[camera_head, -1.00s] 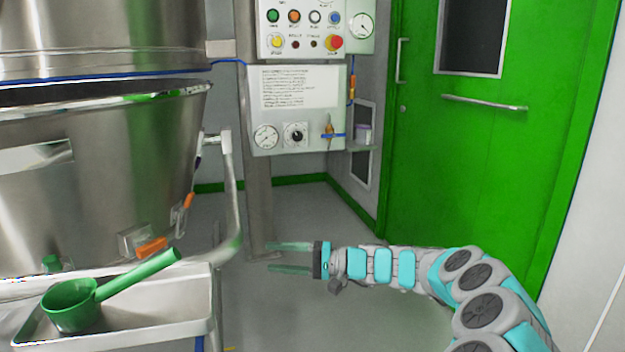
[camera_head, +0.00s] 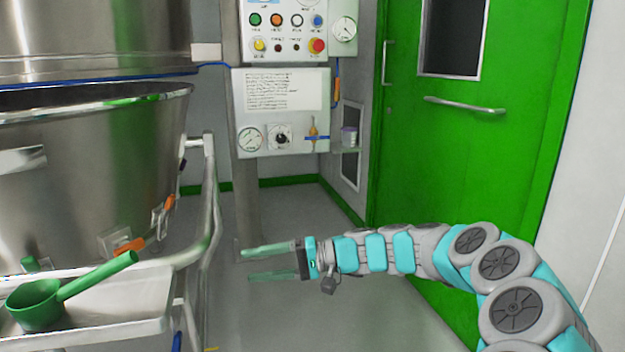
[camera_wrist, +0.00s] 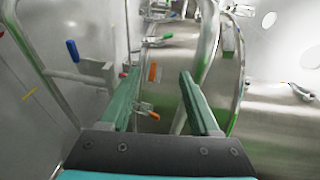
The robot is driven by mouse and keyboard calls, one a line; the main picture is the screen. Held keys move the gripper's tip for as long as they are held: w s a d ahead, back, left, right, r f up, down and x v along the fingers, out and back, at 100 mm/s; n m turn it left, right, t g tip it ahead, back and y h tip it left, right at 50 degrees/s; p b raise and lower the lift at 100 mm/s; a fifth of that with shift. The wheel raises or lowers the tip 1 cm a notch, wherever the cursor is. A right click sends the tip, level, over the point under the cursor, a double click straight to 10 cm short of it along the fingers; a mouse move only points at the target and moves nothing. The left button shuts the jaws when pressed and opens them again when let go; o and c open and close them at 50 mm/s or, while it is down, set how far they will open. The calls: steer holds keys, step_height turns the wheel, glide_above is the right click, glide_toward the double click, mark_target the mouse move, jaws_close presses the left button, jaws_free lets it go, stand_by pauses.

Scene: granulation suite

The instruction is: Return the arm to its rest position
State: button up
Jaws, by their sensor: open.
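My gripper (camera_head: 262,263) is in the lower middle of the head view, with two long green fingers spread apart and nothing between them. It points left toward the steel vessel's cart and is apart from it. My arm (camera_head: 400,250), turquoise and grey, reaches in from the lower right and is bent. In the wrist view my gripper (camera_wrist: 160,90) shows both fingers apart, with the cart's rails and an orange handle in the background beyond them.
A large steel vessel (camera_head: 80,180) stands at left on a railed cart (camera_head: 207,220). A control panel (camera_head: 280,110) is behind, a green door (camera_head: 470,140) at right. The floor (camera_head: 310,315) around my gripper looks clear.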

steer(key=s+d+r+n+g+h+p, duration=0.1)
steer(key=s+h, duration=0.2)
steer(key=s, duration=0.7)
steer(key=s+d+r+n+g+h+p, duration=0.15)
steer(key=s+h, duration=0.25)
steer(key=s, duration=0.5)
steer(key=s+d+f+m+t+h+p, duration=0.1)
steer(key=s+d+f+m+h+p, duration=0.1)
steer(key=s+d, duration=0.7)
steer(key=s+d+f+m+t+h+p, duration=0.1)
steer(key=s+d+f+h, duration=0.4)
steer(key=d, duration=0.9)
steer(key=s+h, duration=0.2)
steer(key=s, duration=0.2)
steer(key=shift+d+f+m+h+p, duration=0.15)
steer(key=shift+d+m+h+p, duration=0.15)
steer(key=shift+m+p, duration=0.1)
